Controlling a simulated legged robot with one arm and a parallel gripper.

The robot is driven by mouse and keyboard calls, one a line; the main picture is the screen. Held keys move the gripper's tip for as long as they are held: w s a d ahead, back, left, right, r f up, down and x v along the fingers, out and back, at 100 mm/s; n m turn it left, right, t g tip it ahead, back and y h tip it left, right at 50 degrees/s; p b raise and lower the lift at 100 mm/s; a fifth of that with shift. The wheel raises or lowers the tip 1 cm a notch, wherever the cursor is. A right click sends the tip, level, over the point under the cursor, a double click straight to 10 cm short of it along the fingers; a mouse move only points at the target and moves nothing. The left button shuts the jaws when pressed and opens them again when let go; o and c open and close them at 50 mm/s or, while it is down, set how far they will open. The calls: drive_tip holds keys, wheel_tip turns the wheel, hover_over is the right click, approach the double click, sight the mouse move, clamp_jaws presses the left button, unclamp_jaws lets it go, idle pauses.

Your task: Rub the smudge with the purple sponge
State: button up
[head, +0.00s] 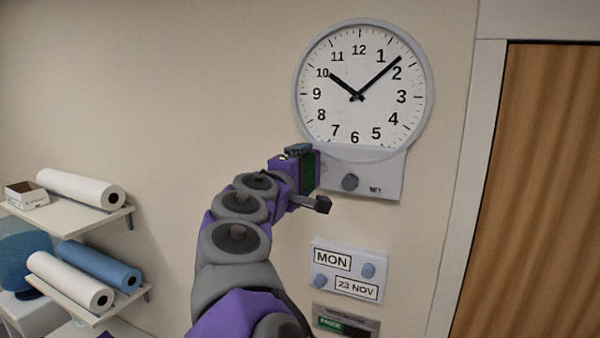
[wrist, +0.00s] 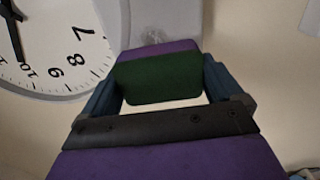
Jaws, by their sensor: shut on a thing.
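The purple sponge (wrist: 157,50) has a dark green layer on the side towards my wrist and its purple side towards the wall. My gripper (wrist: 160,88) is shut on it, with a blue finger at each side. In the head view my gripper (head: 311,176) is at the left edge of the pale panel (head: 383,186) under the clock, and the sponge (head: 317,168) shows edge-on. A faint whitish mark, possibly the smudge (wrist: 153,37), is on the panel just past the sponge in the wrist view. I cannot tell whether the sponge touches the panel.
A day-and-date plate (head: 346,270) is below. A wooden door (head: 530,190) is at right. Shelves with paper rolls (head: 80,190) are at left.

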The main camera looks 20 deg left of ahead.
sight(327, 168)
drive_tip(key=shift+w, duration=0.5)
drive_tip(key=shift+d, duration=0.15)
drive_tip(key=shift+s+d+b, duration=0.15)
drive_tip(key=shift+d+b, duration=0.1)
drive_tip(key=shift+d, duration=0.7)
drive_tip(key=shift+s+d+b, duration=0.1)
drive_tip(key=shift+d+b, duration=0.1)
drive_tip(key=shift+d, duration=0.85)
drive_tip(key=shift+w, duration=0.1)
drive_tip(key=shift+w+a+r+p, duration=0.1)
drive_tip(key=shift+a+p, duration=0.55)
drive_tip(key=shift+a, duration=1)
drive_tip(key=shift+w+a, duration=0.1)
drive_tip(key=shift+a, duration=0.3)
